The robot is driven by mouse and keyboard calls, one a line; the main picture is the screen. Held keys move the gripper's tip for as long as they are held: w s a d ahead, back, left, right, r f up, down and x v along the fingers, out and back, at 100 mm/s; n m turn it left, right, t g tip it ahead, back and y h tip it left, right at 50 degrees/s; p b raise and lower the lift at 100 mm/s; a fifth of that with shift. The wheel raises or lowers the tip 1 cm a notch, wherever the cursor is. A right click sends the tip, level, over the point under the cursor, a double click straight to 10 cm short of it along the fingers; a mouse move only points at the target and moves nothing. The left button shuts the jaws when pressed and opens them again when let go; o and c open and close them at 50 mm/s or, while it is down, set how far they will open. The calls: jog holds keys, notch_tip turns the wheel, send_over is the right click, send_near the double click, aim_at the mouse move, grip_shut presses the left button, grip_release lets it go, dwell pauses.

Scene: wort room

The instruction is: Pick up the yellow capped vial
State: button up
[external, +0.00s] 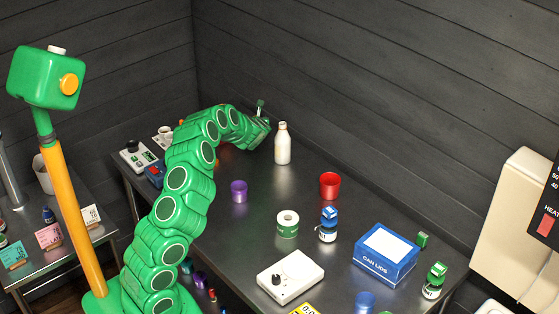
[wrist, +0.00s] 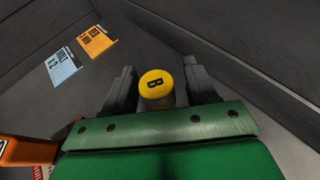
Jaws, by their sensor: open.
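The yellow capped vial (wrist: 156,84) shows in the wrist view with its round yellow cap, marked with a black "B", facing the camera. My gripper (wrist: 160,82) is open, with one dark finger on each side of the cap. The cap appears between the fingers, and I cannot tell whether either finger touches it. The vial's body is mostly hidden below the cap and behind the gripper's green mount. In the external view my gripper (external: 262,122) is at the far back of the table by the wall, and the vial cannot be made out there.
A white bottle (external: 282,146) stands just right of my gripper. A purple cup (external: 239,191), red cup (external: 330,184), tape roll (external: 288,226) and blue box (external: 385,262) stand nearer. A blue card (wrist: 63,66) and an orange card (wrist: 96,41) show in the wrist view.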

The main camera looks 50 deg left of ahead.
jog(key=shift+c, duration=0.3)
jog(key=c, duration=1)
jog(key=shift+o, duration=0.2)
